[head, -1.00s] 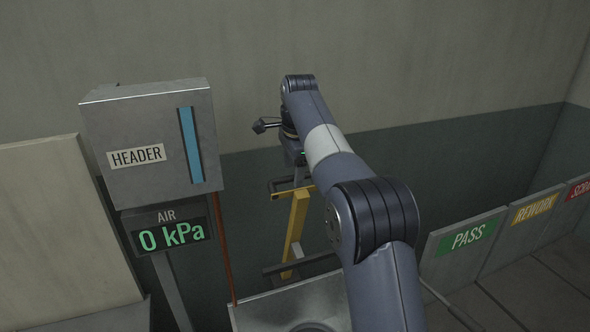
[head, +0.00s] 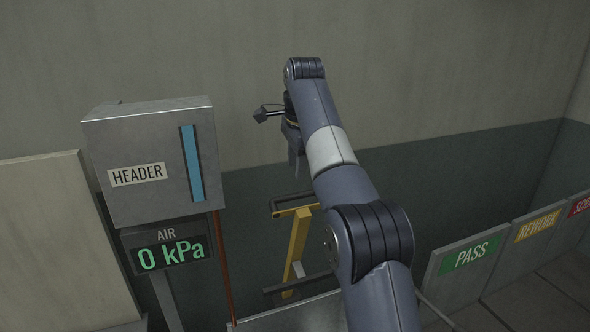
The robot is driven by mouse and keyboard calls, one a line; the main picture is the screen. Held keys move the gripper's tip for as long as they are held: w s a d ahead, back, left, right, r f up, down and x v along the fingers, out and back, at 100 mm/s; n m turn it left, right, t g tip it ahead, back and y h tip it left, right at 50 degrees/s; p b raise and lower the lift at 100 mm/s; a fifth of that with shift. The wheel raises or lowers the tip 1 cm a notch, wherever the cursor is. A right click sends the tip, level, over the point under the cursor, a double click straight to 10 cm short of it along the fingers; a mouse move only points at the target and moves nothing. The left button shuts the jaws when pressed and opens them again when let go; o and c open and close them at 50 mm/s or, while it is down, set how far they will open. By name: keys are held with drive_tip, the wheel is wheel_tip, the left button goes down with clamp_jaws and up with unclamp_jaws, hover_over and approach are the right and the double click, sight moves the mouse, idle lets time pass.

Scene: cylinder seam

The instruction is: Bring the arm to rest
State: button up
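My arm reaches up from the bottom of the head view, bends at a large dark joint, and extends away toward the wall. My gripper (head: 294,165) hangs below the far end of the arm, partly hidden by the arm's upper link. It points down above a yellow stand (head: 296,240) and appears apart from it. Its fingers are too small and overlapped to show whether they are open or shut. I see nothing clearly held.
A grey HEADER box (head: 150,162) with a blue strip stands left, above an AIR display (head: 168,254) reading 0 kPa. A metal surface (head: 290,318) lies at the bottom. PASS (head: 468,257), REWORK (head: 537,226) and red-labelled (head: 580,206) panels stand right. Air around the gripper looks free.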

idle(0.4)
drive_tip(key=shift+w+a+f, duration=0.1)
drive_tip(key=shift+w+f, duration=0.15)
drive_tip(key=shift+f, duration=0.7)
drive_tip(key=shift+w+a+f, duration=0.1)
drive_tip(key=shift+w+f, duration=0.1)
drive_tip(key=shift+f, duration=0.7)
drive_tip(key=shift+d, duration=0.15)
